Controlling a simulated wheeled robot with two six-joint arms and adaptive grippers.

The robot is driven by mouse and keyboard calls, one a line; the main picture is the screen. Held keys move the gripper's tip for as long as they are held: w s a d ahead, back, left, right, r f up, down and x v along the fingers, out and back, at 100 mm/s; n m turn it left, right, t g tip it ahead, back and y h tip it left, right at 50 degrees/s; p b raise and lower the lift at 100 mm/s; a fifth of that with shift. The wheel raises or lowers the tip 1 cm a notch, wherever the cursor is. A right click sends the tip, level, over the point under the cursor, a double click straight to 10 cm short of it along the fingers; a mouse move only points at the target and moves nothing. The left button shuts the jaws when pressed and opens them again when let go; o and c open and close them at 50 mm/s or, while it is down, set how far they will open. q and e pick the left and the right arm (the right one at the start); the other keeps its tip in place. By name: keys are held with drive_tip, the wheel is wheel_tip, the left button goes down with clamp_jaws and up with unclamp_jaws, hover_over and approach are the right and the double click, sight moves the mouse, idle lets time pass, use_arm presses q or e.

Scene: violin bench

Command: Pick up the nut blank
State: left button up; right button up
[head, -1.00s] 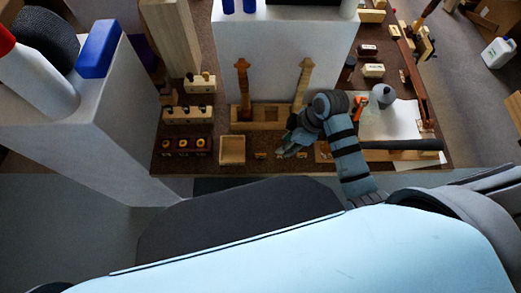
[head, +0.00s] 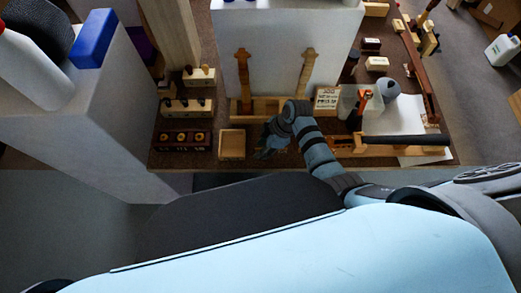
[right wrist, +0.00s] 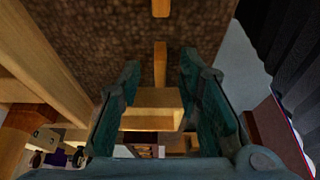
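In the right wrist view a small, narrow, pale wooden piece (right wrist: 160,64), which looks like the nut blank, lies on the brown bench top. A similar piece (right wrist: 160,8) lies at the top edge of that view. My right gripper (right wrist: 160,72) is open, with its teal fingers on either side of the first piece and gaps on both sides. In the head view my right gripper (head: 265,152) is low near the bench's front edge, to the right of a small open wooden tray (head: 232,156), and hides the piece. My left gripper is not in view.
The tray also shows between the fingers in the right wrist view (right wrist: 150,122). A wooden holder (head: 240,113) with two upright necks stands behind the gripper. Racks (head: 180,142) stand at left. A white sheet (head: 405,118) and grey bottle (head: 389,89) are at right.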

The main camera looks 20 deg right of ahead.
drive_tip(key=shift+r, duration=0.1)
clamp_jaws()
wheel_tip(320, 180, up, 9)
drive_tip(key=p, duration=0.3)
wheel_tip(320, 180, up, 7)
drive_tip(key=b, duration=0.2)
idle(0.3)
